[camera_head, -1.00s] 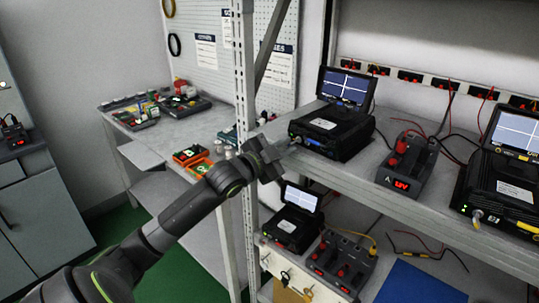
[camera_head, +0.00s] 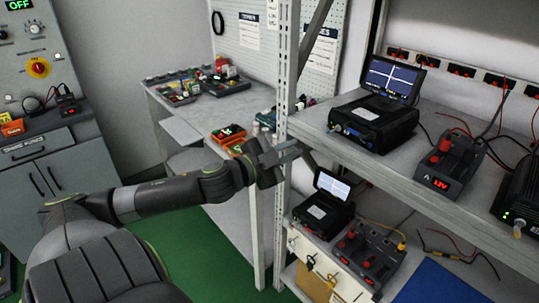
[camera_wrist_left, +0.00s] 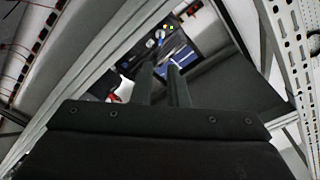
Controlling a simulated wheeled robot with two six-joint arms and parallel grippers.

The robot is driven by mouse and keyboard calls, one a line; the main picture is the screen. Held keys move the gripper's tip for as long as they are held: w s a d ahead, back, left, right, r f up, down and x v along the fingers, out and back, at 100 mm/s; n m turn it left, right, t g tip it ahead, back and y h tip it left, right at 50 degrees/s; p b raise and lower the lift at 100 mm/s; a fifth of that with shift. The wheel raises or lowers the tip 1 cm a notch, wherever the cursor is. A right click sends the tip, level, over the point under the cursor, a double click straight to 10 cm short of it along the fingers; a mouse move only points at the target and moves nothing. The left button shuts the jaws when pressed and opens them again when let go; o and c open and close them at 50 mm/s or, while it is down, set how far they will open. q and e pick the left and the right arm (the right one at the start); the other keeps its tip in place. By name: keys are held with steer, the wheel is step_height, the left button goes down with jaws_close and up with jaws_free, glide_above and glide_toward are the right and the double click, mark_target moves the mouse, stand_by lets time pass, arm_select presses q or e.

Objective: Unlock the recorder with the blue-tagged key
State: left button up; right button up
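A black recorder (camera_head: 372,122) with a raised screen (camera_head: 392,78) and a blue mark on its front stands on the upper shelf. A second one (camera_head: 322,213) stands on the lower level, and a third (camera_head: 520,190) is cut off at the right edge. Small keys (camera_head: 310,262) hang on the pale panel below the lower recorder; I cannot tell their tag colours. My left gripper (camera_head: 289,151) is at the rack post, left of the upper recorder and apart from it. In the left wrist view its two fingers (camera_wrist_left: 164,88) are slightly apart and empty.
The metal rack post (camera_head: 284,100) stands close to my left gripper. The upper shelf also bears a red-and-black supply unit (camera_head: 447,165). A side table (camera_head: 195,115) with trays and orange boxes is behind. A grey cabinet (camera_head: 45,160) stands at left. The green floor (camera_head: 215,250) is clear.

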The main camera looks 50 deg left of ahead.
arm_select(q)
steer(key=shift+s+a+p, duration=0.2)
steer(key=shift+s+p, duration=0.8)
steer(key=shift+s, duration=0.45)
steer(key=shift+s+a+p, duration=0.2)
steer(key=shift+s+p, duration=0.75)
steer(key=shift+s, duration=0.5)
